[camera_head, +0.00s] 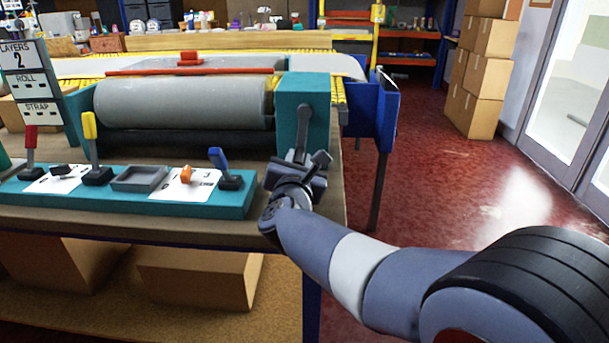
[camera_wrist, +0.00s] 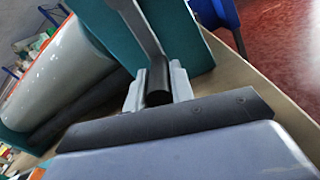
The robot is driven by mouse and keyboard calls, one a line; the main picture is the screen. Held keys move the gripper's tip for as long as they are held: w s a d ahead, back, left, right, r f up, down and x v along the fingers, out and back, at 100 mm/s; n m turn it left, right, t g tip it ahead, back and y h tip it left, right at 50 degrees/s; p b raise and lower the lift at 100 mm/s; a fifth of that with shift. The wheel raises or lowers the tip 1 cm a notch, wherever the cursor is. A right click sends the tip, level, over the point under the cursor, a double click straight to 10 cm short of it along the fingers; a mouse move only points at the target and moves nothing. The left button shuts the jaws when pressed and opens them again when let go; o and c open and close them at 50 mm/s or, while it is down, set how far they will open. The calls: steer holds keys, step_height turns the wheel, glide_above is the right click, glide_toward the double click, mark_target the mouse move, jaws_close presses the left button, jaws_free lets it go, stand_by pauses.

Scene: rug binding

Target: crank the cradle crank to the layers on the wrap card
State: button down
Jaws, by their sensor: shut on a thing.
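The wrap card (camera_head: 22,62) stands at the left and reads LAYERS 2, with ROLL and STRAP on plates below. The grey roll (camera_head: 185,102) lies in the cradle beside the teal end housing (camera_head: 308,92). The dark crank (camera_head: 303,128) hangs from that housing with its arm pointing down. My gripper (camera_head: 302,160) is at the crank's lower end, in front of the housing. In the wrist view the jaws (camera_wrist: 158,88) are shut around the dark crank grip (camera_wrist: 158,80). The gripper hides most of the grip in the head view.
A teal control panel (camera_head: 120,207) at the table front carries a red lever (camera_head: 30,140), a yellow lever (camera_head: 90,128), a blue lever (camera_head: 218,160) and an orange knob (camera_head: 186,174). Cardboard boxes (camera_head: 488,75) stand at the back right. The red floor (camera_head: 450,165) right of the table is clear.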

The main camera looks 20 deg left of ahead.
steer(key=shift+s+a+m+b, duration=0.2)
steer(key=shift+a+m+b, duration=0.65)
steer(key=shift+b, duration=0.3)
steer(key=shift+s+a+r+b, duration=0.2)
steer(key=shift+a+r+b, duration=0.2)
steer(key=shift+a+r, duration=0.25)
steer(key=shift+a, duration=0.1)
steer(key=c, duration=1.2)
jaws_free()
steer(key=shift+f, duration=0.1)
steer(key=shift+c, duration=0.2)
steer(key=p+v, duration=0.1)
steer(key=v, duration=0.9)
steer(key=shift+s, duration=0.35)
